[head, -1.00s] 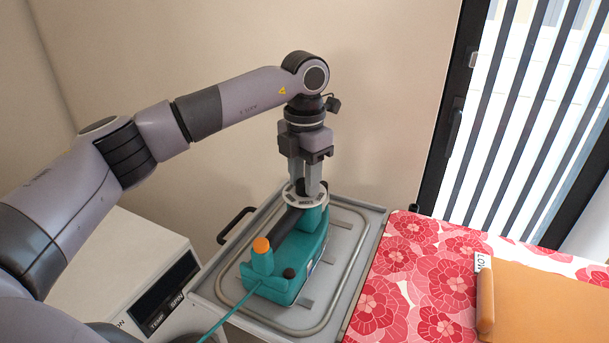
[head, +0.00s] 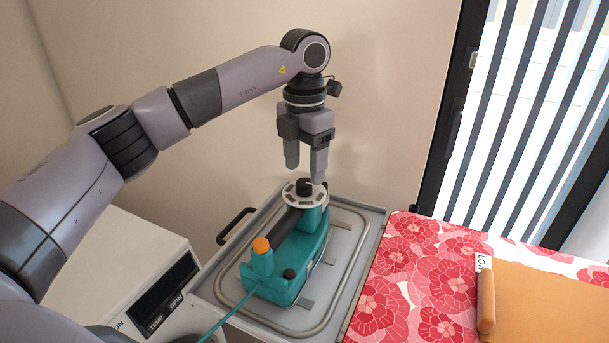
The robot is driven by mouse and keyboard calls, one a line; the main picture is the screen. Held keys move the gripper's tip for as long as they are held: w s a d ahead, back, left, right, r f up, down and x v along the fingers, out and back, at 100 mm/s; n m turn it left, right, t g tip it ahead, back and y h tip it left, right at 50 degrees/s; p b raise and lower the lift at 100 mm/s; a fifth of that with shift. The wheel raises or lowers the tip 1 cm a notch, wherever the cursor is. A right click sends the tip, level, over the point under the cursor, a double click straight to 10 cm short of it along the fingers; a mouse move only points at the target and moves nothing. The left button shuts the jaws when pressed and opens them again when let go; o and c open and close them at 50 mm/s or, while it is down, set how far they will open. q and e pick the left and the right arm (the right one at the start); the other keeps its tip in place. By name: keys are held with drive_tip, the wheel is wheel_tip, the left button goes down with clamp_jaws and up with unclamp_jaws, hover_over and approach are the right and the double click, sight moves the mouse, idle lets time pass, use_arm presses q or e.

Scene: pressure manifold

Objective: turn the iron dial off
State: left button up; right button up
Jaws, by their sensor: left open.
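The teal iron (head: 306,245) rests on the grey metal tray. Its dial, a black knob (head: 304,187) on a pale marked disc (head: 293,196), sits on top at the far end. I cannot read the dial's setting. My left gripper (head: 305,176) points straight down above the dial, jaws apart, with nothing between them. The knob is in view below the fingers. My right gripper is not in view.
The iron has an orange button (head: 261,245) and a teal cord (head: 222,322). A tray (head: 378,224) with a rail surrounds it. A white appliance (head: 120,250) stands left. A red floral cloth (head: 395,265) and an orange-tan item (head: 545,295) lie right.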

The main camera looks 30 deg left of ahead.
sight(304, 182)
use_arm(q)
wheel_tip(304, 182, up, 4)
drive_tip(key=shift+r, duration=0.1)
idle(0.6)
